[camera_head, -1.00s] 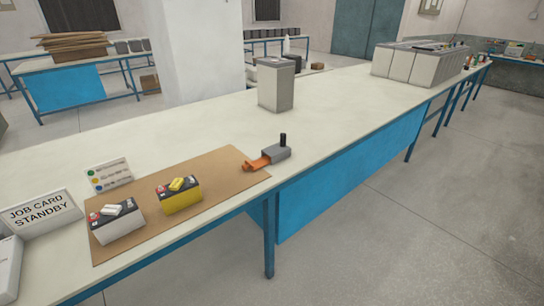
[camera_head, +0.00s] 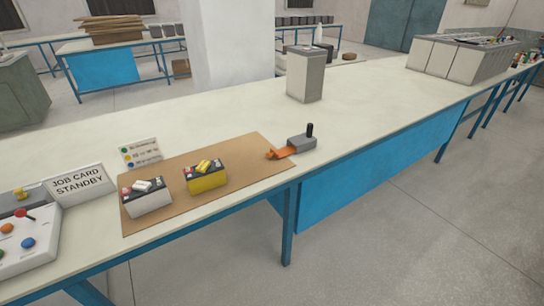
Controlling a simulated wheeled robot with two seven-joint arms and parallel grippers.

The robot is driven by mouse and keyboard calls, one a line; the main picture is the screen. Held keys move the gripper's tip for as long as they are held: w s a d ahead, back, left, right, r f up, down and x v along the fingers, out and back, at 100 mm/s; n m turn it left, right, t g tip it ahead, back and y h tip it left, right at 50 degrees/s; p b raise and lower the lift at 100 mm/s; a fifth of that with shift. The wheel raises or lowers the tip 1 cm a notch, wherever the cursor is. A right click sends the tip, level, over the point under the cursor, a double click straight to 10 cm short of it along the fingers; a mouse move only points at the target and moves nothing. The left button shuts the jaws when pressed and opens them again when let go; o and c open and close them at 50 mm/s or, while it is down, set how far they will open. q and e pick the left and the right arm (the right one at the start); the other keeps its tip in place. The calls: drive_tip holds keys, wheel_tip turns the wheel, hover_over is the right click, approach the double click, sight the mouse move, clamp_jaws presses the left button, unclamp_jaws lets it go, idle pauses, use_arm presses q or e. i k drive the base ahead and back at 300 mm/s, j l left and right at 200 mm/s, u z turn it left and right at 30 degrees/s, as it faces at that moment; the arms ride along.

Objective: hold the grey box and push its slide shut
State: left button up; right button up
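The small grey box (camera_head: 302,143) lies on the white bench, just off the right end of the brown mat. A black upright post (camera_head: 310,129) stands on it. Its orange slide (camera_head: 282,152) sticks out of the box's left side, over the mat's edge. Neither of my grippers shows in the head view.
On the brown mat (camera_head: 235,208) stand a white battery (camera_head: 146,198) and a yellow battery (camera_head: 206,177). A job card sign (camera_head: 80,185), a colour-dot card (camera_head: 141,154) and a button panel (camera_head: 25,240) are at left. A tall grey container (camera_head: 306,75) stands behind the box.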

sight(287, 151)
drive_tip(key=i+l+u, duration=0.25)
drive_tip(key=i+l, duration=0.2)
drive_tip(key=l, duration=0.2)
drive_tip(key=i+l+u, duration=0.15)
drive_tip(key=l, duration=0.2)
drive_tip(key=i+l+u, duration=0.15)
drive_tip(key=l, duration=0.25)
drive_tip(key=i+l+u, duration=0.1)
drive_tip(key=l, duration=0.3)
drive_tip(key=i, duration=0.1)
